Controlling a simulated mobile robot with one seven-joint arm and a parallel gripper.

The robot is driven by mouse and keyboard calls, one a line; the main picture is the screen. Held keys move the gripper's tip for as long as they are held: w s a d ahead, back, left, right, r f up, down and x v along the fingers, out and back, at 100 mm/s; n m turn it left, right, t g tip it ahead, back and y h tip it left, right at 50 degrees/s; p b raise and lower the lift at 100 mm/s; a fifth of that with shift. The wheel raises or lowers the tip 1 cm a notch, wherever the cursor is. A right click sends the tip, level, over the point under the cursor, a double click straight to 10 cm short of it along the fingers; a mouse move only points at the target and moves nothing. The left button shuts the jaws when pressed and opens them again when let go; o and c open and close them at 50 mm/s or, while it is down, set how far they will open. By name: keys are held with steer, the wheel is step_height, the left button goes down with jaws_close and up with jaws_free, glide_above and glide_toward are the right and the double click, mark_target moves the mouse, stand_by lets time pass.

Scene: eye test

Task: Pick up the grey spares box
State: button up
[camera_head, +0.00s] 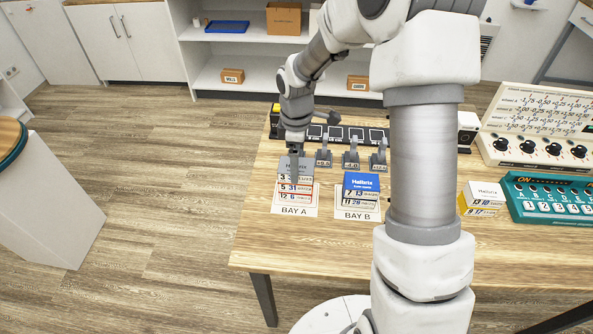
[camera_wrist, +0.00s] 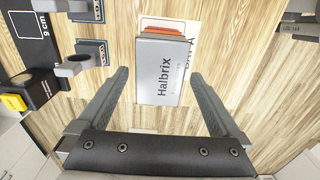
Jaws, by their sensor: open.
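The grey box (camera_head: 284,168) marked "Halbrix" sits on the white BAY A card (camera_head: 297,211), near the table's left side. In the wrist view the grey box (camera_wrist: 161,85) lies between my two fingers in the picture, with visible space on both sides. My gripper (camera_head: 294,178) is over the box in the head view and partly hides it. In the wrist view my gripper (camera_wrist: 160,76) is open and empty. How high the fingertips are above the box is hard to tell. The word "spares" is not readable on it.
A blue box (camera_head: 361,181) sits on the BAY B card (camera_head: 357,215) to the right. Small grey holders (camera_head: 323,158) stand behind. A white box (camera_head: 484,194), a teal switch panel (camera_head: 555,197) and a knob panel (camera_head: 540,125) are farther right. The table's front left is bare.

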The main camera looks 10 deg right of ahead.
step_height(320, 180, down, 2)
steer(key=shift+f, duration=0.15)
steer(key=c, duration=1.4)
